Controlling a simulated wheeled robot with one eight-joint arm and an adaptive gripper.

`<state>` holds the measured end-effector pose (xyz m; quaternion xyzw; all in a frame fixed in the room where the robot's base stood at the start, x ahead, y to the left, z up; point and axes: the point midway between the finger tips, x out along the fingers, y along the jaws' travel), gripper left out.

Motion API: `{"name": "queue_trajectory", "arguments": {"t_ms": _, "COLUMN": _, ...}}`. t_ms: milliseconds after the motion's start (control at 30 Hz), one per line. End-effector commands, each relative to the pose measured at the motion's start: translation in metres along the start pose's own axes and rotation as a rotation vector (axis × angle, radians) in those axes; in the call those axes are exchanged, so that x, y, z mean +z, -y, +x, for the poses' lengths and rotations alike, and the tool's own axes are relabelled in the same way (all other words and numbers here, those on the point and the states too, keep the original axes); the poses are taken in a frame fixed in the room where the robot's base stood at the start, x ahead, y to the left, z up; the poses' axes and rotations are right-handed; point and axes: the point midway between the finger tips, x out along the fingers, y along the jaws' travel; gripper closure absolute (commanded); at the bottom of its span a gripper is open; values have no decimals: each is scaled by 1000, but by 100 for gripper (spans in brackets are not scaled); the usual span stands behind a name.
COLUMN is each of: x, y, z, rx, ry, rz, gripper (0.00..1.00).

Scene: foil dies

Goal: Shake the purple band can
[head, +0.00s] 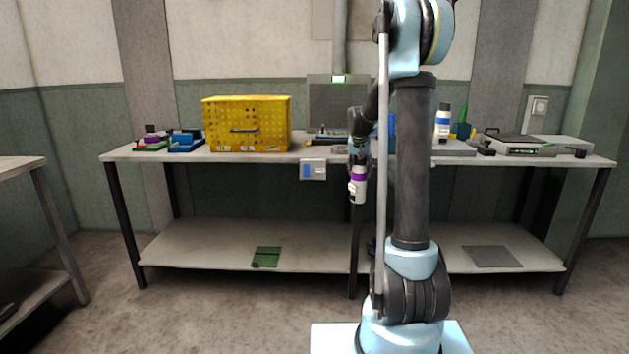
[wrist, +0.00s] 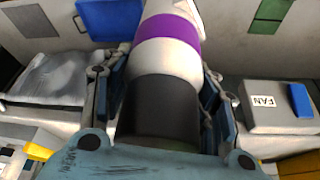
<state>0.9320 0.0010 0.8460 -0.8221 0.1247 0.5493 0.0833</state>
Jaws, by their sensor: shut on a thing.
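The purple band can (head: 358,187) is white with a purple band and hangs below my gripper (head: 358,158) in the head view, in front of the bench's front edge. In the wrist view the can (wrist: 165,58) lies between the two fingers of my gripper (wrist: 158,82), its black end towards the palm and its purple band beyond the fingers. The gripper is shut on the can. The can's far end is cut off by the top of the wrist view.
A bench (head: 225,157) spans the view, with a yellow crate (head: 247,124) left of centre. A blue-banded white can (head: 442,122) and a flat grey device (head: 512,143) stand at the right. A small grey box (head: 313,170) is on the bench front, left of the can.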

Motion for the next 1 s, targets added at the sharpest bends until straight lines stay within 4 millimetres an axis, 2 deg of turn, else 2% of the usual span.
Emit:
{"name": "queue_trajectory", "arguments": {"t_ms": 33, "x": -5, "y": 0, "z": -12, "rx": 0, "ry": 0, "rz": 0, "gripper": 100}}
{"name": "queue_trajectory", "arguments": {"t_ms": 100, "x": -5, "y": 0, "z": -10, "rx": 0, "ry": 0, "rz": 0, "gripper": 100}}
{"name": "queue_trajectory", "arguments": {"t_ms": 233, "x": 14, "y": 1, "z": 37, "rx": 0, "ry": 0, "rz": 0, "gripper": 100}}
{"name": "queue_trajectory", "arguments": {"t_ms": 300, "x": 20, "y": 1, "z": 53, "rx": 0, "ry": -1, "rz": 0, "gripper": 100}}
{"name": "queue_trajectory", "arguments": {"t_ms": 333, "x": 22, "y": 1, "z": 55, "rx": 0, "ry": -1, "rz": 0, "gripper": 100}}
{"name": "queue_trajectory", "arguments": {"t_ms": 367, "x": 21, "y": 0, "z": 53, "rx": 0, "ry": -1, "rz": 0, "gripper": 100}}
{"name": "queue_trajectory", "arguments": {"t_ms": 533, "x": -2, "y": 0, "z": -4, "rx": 0, "ry": 0, "rz": 0, "gripper": 100}}
{"name": "queue_trajectory", "arguments": {"t_ms": 600, "x": -6, "y": 0, "z": -13, "rx": 0, "ry": 0, "rz": 0, "gripper": 100}}
{"name": "queue_trajectory", "arguments": {"t_ms": 667, "x": -3, "y": 1, "z": -4, "rx": 0, "ry": 0, "rz": 0, "gripper": 100}}
{"name": "queue_trajectory", "arguments": {"t_ms": 800, "x": 17, "y": 1, "z": 46, "rx": 0, "ry": 0, "rz": -1, "gripper": 100}}
{"name": "queue_trajectory", "arguments": {"t_ms": 833, "x": 20, "y": 1, "z": 52, "rx": 0, "ry": -1, "rz": -1, "gripper": 100}}
{"name": "queue_trajectory", "arguments": {"t_ms": 900, "x": 21, "y": 1, "z": 53, "rx": -1, "ry": -1, "rz": -1, "gripper": 100}}
{"name": "queue_trajectory", "arguments": {"t_ms": 933, "x": 18, "y": 1, "z": 46, "rx": -1, "ry": -1, "rz": -1, "gripper": 100}}
{"name": "queue_trajectory", "arguments": {"t_ms": 1000, "x": 8, "y": 1, "z": 19, "rx": -1, "ry": -1, "rz": -1, "gripper": 100}}
